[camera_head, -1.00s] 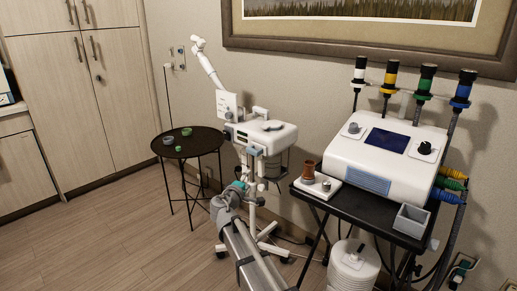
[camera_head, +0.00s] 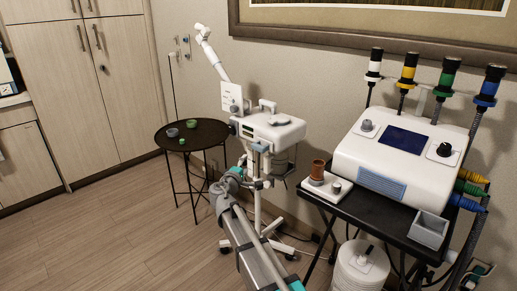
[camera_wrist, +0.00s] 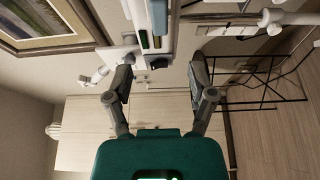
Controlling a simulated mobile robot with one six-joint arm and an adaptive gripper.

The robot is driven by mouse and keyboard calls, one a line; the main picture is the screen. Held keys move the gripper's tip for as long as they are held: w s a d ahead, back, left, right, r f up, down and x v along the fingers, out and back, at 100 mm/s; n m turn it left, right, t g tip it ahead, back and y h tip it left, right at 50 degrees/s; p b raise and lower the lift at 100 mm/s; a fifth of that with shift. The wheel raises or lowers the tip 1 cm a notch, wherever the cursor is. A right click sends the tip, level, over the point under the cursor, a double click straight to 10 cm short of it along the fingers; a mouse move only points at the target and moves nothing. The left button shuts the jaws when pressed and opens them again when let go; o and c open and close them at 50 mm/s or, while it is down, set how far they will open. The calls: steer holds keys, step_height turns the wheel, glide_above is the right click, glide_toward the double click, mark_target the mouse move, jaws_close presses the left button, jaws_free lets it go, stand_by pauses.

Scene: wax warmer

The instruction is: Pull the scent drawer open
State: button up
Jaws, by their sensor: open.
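The white wax warmer (camera_head: 272,128) stands on a wheeled pole stand in the middle of the head view, with a jointed white arm rising behind it. A small blue-grey piece (camera_head: 262,148) sits low on its near side; I cannot tell whether it is the scent drawer's front. My gripper (camera_head: 256,163) is just below and in front of this side, partly hidden by my wrist. In the wrist view, my gripper (camera_wrist: 160,76) is open, its two fingers apart with nothing held between them. Part of the warmer (camera_wrist: 155,42) shows beyond and above the fingertips.
A round black table (camera_head: 205,135) with small cups stands left of the warmer. A black cart (camera_head: 385,232) with a large white console (camera_head: 400,150) stands at right. A white bucket (camera_head: 360,265) is below it. The floor at left is clear.

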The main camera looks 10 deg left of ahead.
mark_target(257, 149)
steer(key=x, duration=1.4)
steer(key=shift+d, duration=0.1)
steer(key=shift+s, duration=0.1)
jaws_close()
